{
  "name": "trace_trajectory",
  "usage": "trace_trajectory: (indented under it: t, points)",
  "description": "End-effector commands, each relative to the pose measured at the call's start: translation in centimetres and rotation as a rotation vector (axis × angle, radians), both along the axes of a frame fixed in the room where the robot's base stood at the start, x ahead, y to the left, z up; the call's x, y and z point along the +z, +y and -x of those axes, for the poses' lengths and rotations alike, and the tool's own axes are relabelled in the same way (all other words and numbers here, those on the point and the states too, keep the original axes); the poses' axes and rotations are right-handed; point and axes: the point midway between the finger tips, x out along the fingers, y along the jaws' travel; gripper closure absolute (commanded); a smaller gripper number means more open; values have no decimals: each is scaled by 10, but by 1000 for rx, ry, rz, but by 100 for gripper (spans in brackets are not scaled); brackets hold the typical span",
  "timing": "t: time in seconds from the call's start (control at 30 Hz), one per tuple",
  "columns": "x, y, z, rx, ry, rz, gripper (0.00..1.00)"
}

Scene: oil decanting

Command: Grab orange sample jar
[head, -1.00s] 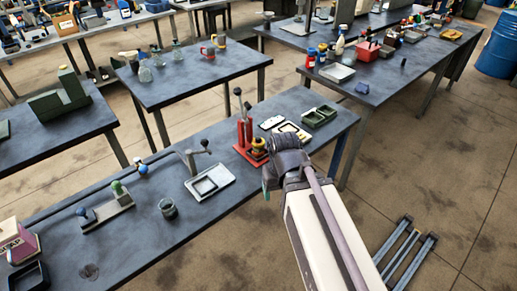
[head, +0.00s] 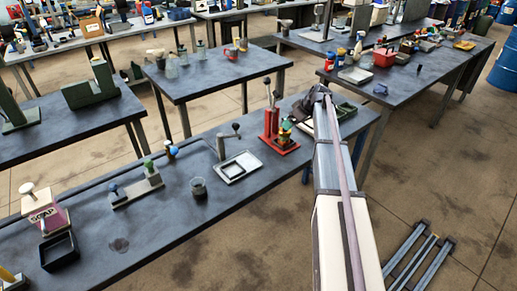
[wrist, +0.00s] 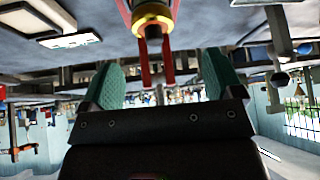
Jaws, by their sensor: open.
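A small orange-yellow jar (head: 285,130) stands on the red stand (head: 281,147) on the long front bench. In the wrist view, a gold ring and reddish body, apparently the jar (wrist: 152,17), show at the top centre, with the stand's red bars (wrist: 146,65) behind. My gripper (wrist: 163,78) is open there, its two green pads apart and nothing held between them. The jar lies roughly in line with the gap. In the head view my dark wrist is just right of the stand; the fingertips are hard to make out.
A white tray (head: 257,164) and a dark cup (head: 198,188) stand left of the stand. A dark green tray (head: 345,111) is partly hidden behind my wrist. A soap box (head: 47,215) is at the near left.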

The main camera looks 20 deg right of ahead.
Motion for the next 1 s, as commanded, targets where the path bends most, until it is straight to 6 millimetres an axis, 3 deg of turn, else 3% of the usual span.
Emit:
trace_trajectory:
  t: [0.17, 0.43, 0.63, 0.9, 1.0]
  points:
    - [-1, 2, 2, 46, -18, 29, 14]
    - [-47, 14, -19, 46, -16, 29, 14]
    - [-50, 18, -23, 44, -15, 30, 14]
    - [-94, 29, -42, 46, -14, 30, 14]
    - [-96, 32, -45, 45, -14, 29, 14]
